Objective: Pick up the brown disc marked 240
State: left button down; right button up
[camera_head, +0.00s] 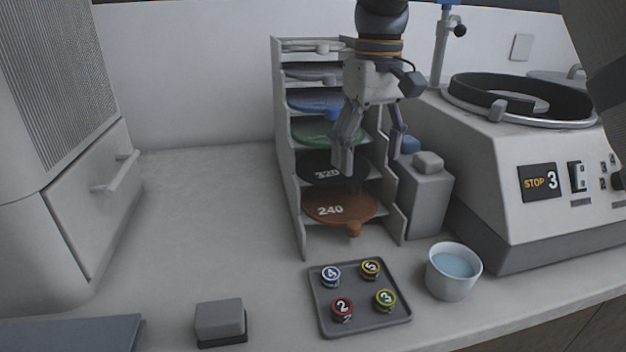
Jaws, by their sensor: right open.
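The brown disc marked 240 (332,207) lies flat in the lowest slot of the grey shelf rack (291,200). A small brown tab sticks out at its front edge. My right gripper (369,165) comes down from above in front of the rack, fingers spread and pointing down. It is open and holds nothing that I can see. Its fingertips appear above the brown disc, near the level of the black disc marked 320 (318,173); I cannot tell the exact depth. The gripper hides part of the rack's right side. My left gripper is not in view.
Above are green (312,132) and blue (308,103) discs. In front stand a tray (364,325) of several numbered pieces, a water cup (453,273) and a grey block (219,320). The machine (520,225) stands right. The counter left of the rack is clear.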

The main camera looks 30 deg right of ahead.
aim_at(341, 204)
jog(key=f, duration=0.3)
jog(key=s+f, duration=0.1)
jog(key=f, duration=0.6)
jog(key=shift+s+a+f, duration=0.2)
jog(key=shift+f, duration=0.2)
jog(key=shift+w+f, duration=0.1)
jog(key=shift+f, duration=0.3)
jog(key=shift+r, duration=0.15)
grip_shut()
